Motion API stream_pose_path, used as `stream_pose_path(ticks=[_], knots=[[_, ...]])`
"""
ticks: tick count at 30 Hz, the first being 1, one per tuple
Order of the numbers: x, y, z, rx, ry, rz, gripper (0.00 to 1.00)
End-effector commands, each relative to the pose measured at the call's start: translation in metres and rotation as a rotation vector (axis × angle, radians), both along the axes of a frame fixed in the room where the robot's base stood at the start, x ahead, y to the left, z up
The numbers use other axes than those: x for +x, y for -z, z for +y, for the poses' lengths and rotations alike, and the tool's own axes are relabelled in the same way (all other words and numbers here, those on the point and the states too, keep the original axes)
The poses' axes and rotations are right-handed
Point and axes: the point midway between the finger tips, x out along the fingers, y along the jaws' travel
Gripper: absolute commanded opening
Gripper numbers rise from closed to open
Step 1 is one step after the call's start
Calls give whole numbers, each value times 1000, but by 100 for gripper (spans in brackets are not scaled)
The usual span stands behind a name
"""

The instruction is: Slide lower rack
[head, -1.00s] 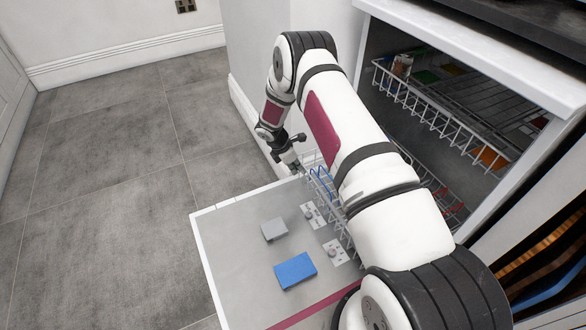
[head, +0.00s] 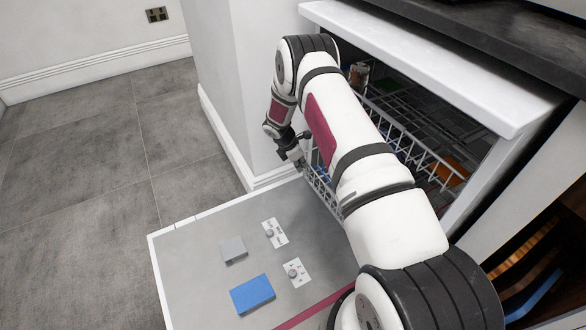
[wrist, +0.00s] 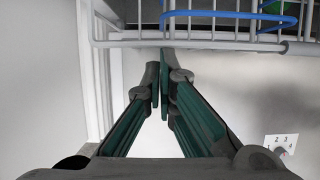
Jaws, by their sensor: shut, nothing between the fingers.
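The lower rack (head: 321,188) is a white wire basket at the back edge of the open door, partly inside the machine; my arm hides much of it. Its front wires cross the top of the wrist view (wrist: 215,44), with a blue item (wrist: 228,20) behind them. My gripper (head: 299,162) is at the rack's front left corner. In the wrist view its dark green fingers (wrist: 163,75) are closed together and empty, with the tips at the rack's lower front wire. I cannot tell whether they touch it.
The open door (head: 200,285) lies flat, bearing a blue block (head: 252,294), a grey block (head: 233,250) and two dial plates (head: 274,233). The upper rack (head: 425,158) is above, inside the machine. A white wall corner (head: 225,110) stands left of my gripper. Floor (head: 90,200) is clear.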

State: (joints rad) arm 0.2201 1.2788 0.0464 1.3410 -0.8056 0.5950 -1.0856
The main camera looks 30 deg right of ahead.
Motion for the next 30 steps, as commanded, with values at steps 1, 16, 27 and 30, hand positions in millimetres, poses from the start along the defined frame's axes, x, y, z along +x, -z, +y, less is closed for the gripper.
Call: stream_pose_path(ticks=[1,16,27,30], knots=[[0,0,-10,-1,5,-1,0],[0,0,-74,-1,2,-1,0],[0,0,-87,-1,0,0,0],[0,0,-88,-1,0,0,0]])
